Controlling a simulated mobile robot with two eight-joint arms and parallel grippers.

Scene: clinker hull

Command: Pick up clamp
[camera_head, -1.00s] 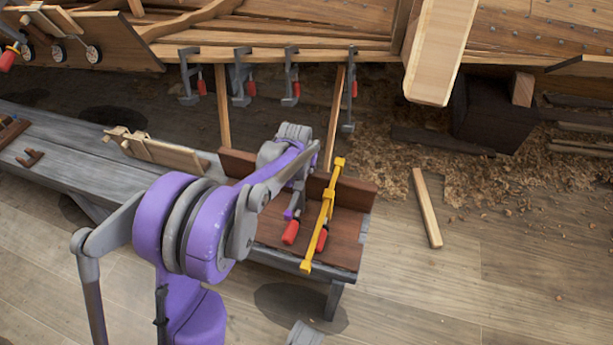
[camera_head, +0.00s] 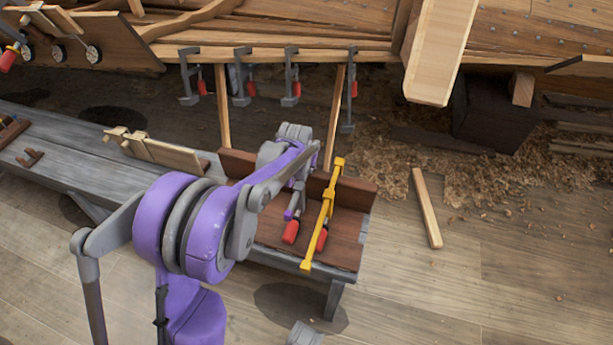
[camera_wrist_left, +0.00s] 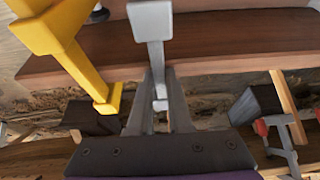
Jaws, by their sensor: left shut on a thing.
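My left gripper (camera_head: 293,203) reaches down over the wooden tray (camera_head: 345,250) at the end of the grey bench, partly hidden by my arm. A grey clamp with a red handle (camera_head: 291,232) is at its fingers. In the left wrist view, the fingers (camera_wrist_left: 161,98) are shut on the clamp's grey bar, with a pale grey end (camera_wrist_left: 150,22) beyond them. A yellow clamp (camera_head: 326,213) lies across the tray just to the right, also close in the left wrist view (camera_wrist_left: 72,42). Another red handle (camera_head: 322,240) shows beneath it.
Several grey clamps with red handles (camera_head: 242,80) hang along the hull planking (camera_head: 270,50) behind. A raised tray board (camera_head: 360,190) stands at the back. A wooden jig (camera_head: 155,150) sits on the bench (camera_head: 60,140). A loose batten (camera_head: 426,208) lies on the open floor at right.

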